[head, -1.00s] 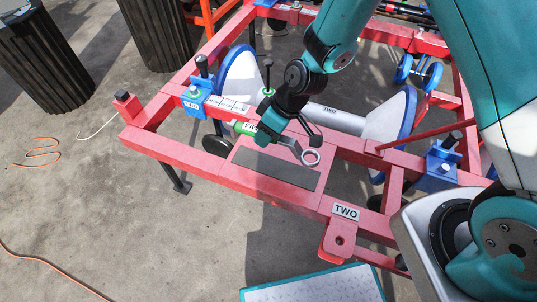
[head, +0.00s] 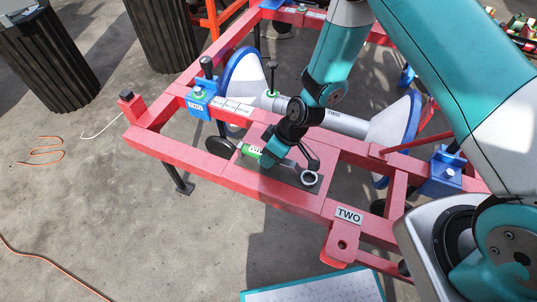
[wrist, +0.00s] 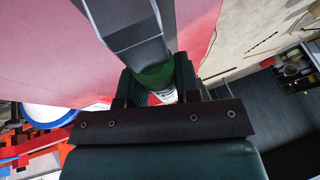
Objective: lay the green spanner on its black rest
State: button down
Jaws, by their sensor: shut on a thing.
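The green spanner has a green handle with a white label (head: 252,152) and a grey ring end (head: 309,178). My gripper (head: 271,160) is shut on its handle; the wrist view shows green (wrist: 158,76) between the jaws. The black rest (head: 318,187) is a dark flat strip on the red plate of the frame, mostly hidden by my gripper and the spanner. The spanner lies along the rest, with its ring over the rest's right end. I cannot tell whether it touches the rest or hangs just above.
A red frame (head: 190,158) surrounds the plate, with a "TWO" label (head: 348,215) at front. A white roller with blue-edged discs (head: 398,130) stands behind. Blue clamps with black knobs (head: 202,98) sit on the rail. A white-topped board (head: 315,289) is in front.

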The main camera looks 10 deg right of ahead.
jog(key=c, duration=0.8)
grip_release()
jog(key=shift+f, duration=0.1)
jog(key=d+v, duration=0.1)
jog(key=v, duration=1.6)
jog(key=s+a+r+m+h, duration=0.1)
jog(key=s+a+r+m, duration=0.15)
jog(key=s+r, duration=1.7)
jog(key=shift+m, duration=0.55)
jog(key=r+p, duration=0.6)
jog(key=w+r+p, duration=0.1)
jog(key=r+p, duration=0.2)
jog(key=r, duration=0.1)
jog(key=shift+w+d+r, duration=0.1)
jog(key=shift+d, duration=0.25)
